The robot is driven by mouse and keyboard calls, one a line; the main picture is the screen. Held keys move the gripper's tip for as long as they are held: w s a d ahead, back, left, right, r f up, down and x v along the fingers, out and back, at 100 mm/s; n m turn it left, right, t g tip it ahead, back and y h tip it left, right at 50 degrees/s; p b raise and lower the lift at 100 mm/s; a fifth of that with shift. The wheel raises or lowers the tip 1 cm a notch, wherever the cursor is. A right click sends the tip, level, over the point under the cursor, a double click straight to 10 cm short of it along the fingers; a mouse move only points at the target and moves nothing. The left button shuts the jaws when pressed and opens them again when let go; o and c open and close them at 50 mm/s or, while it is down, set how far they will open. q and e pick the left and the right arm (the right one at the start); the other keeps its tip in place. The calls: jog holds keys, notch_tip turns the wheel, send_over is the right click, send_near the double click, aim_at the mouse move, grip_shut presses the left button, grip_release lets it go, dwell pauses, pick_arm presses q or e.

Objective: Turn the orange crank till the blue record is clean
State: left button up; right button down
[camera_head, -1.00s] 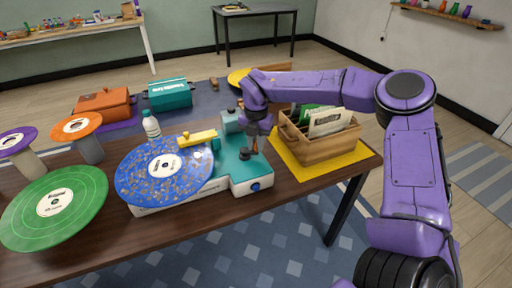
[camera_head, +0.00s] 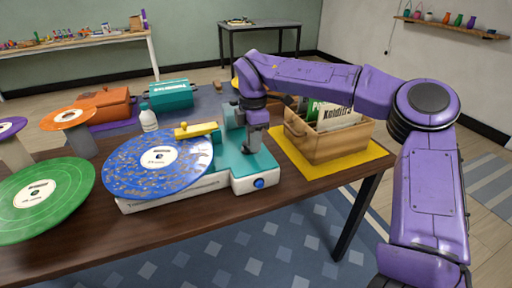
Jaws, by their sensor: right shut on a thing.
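The blue record (camera_head: 150,168) lies flat on the teal and white cleaning machine (camera_head: 262,172). Many brownish specks cover its blue face around the white label. A yellow bar (camera_head: 195,130) reaches over its back edge. My right gripper (camera_head: 251,145) points down at the teal part of the machine, right of the record, and is shut. It is on the orange crank, which the gripper hides from view almost completely. My left gripper is not in view.
A wooden crate (camera_head: 316,148) of record sleeves stands on a yellow mat close right of the machine. A clear bottle (camera_head: 149,120) stands behind the record. A green record (camera_head: 45,200) is at the left. Orange (camera_head: 100,103) and teal (camera_head: 170,94) cases lie behind.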

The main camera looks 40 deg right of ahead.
jog(key=shift+a+f+m+b, duration=0.1)
jog(key=shift+a+m+b, duration=0.1)
jog(key=shift+m+b, duration=0.4)
jog(key=c, duration=1)
grip_release()
jog(key=shift+c, duration=0.2)
notch_tip(320, 180, up, 11)
jog(key=shift+f+p, duration=0.15)
jog(key=shift+p, duration=0.5)
